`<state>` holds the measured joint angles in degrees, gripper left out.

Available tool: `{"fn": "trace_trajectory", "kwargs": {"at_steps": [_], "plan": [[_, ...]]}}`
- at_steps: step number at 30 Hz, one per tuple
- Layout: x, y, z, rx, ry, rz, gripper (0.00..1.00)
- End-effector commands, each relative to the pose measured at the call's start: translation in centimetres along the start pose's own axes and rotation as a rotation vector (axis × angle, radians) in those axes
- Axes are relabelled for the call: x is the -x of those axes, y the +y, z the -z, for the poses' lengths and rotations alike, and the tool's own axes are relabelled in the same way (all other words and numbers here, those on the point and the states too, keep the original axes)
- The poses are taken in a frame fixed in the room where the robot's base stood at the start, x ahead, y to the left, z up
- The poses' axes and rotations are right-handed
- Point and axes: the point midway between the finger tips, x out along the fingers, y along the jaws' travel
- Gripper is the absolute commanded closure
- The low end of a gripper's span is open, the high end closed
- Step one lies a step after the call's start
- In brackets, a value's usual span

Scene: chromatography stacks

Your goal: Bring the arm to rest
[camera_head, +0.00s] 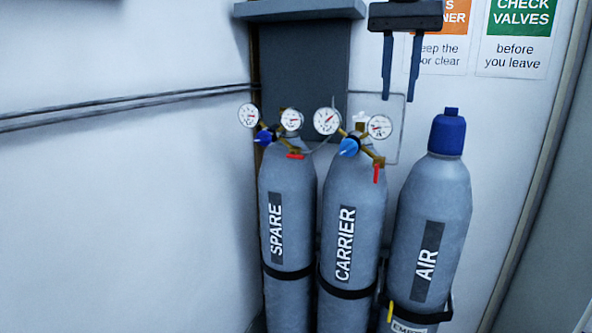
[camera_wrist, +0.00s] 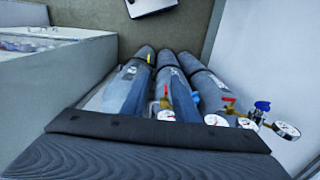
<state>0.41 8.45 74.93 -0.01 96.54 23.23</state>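My gripper (camera_head: 400,88) hangs at the top right in the head view, its two dark fingers pointing down. The fingers are apart with only white wall showing between them. It is above and behind or in front of the gap between the CARRIER cylinder (camera_head: 352,215) and the AIR cylinder (camera_head: 430,230); I cannot tell the depth. It touches no cylinder that I can see.
The SPARE cylinder (camera_head: 288,225) stands left of CARRIER. Gauges (camera_head: 327,121) and red levers (camera_head: 378,172) stick out from their tops. AIR has a blue cap (camera_head: 447,132). Signs (camera_head: 519,38) hang on the right wall. A pale bench (camera_wrist: 55,75) shows in the wrist view.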

Motion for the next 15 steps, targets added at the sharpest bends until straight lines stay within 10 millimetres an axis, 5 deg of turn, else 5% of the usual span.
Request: {"fn": "trace_trajectory", "kwargs": {"at_steps": [8, 15], "plan": [[-3.5, -0.3, 0.4, 0.025, 0.004, 0.002, 0.73], [-8.8, -0.6, 0.8, 0.066, 0.014, 0.006, 0.73]]}}
